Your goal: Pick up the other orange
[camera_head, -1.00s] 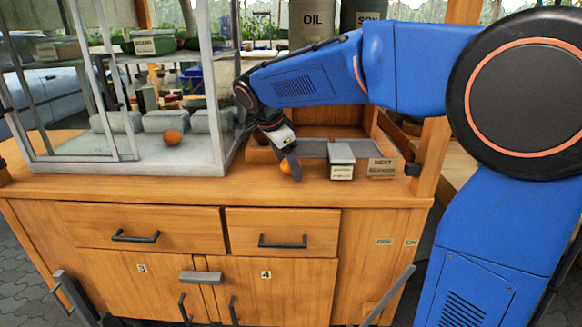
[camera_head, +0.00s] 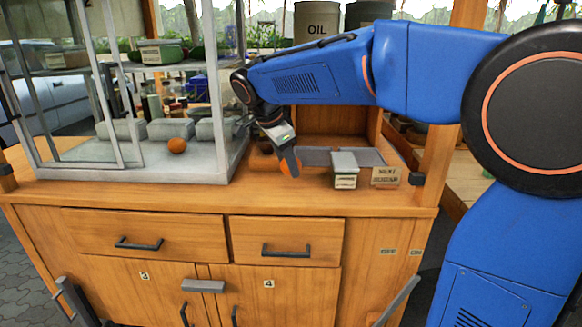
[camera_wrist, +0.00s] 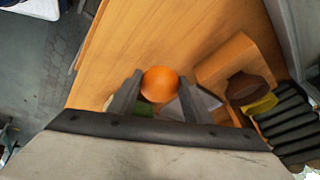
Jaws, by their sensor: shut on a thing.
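An orange (camera_head: 287,168) is between the fingers of my gripper (camera_head: 290,163), just above the wooden counter beside the glass cabinet. In the wrist view the same orange (camera_wrist: 160,84) sits between the two dark fingertips, which touch its sides, so my gripper (camera_wrist: 158,92) is shut on it. In the head view the near finger partly hides it. Another orange (camera_head: 177,146) rests on the floor of the glass cabinet. I cannot tell how far the held orange is from the counter.
The glass cabinet (camera_head: 130,176) stands close on the left, with grey containers inside. In the wrist view, a wooden holder (camera_wrist: 226,62) is close at right.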

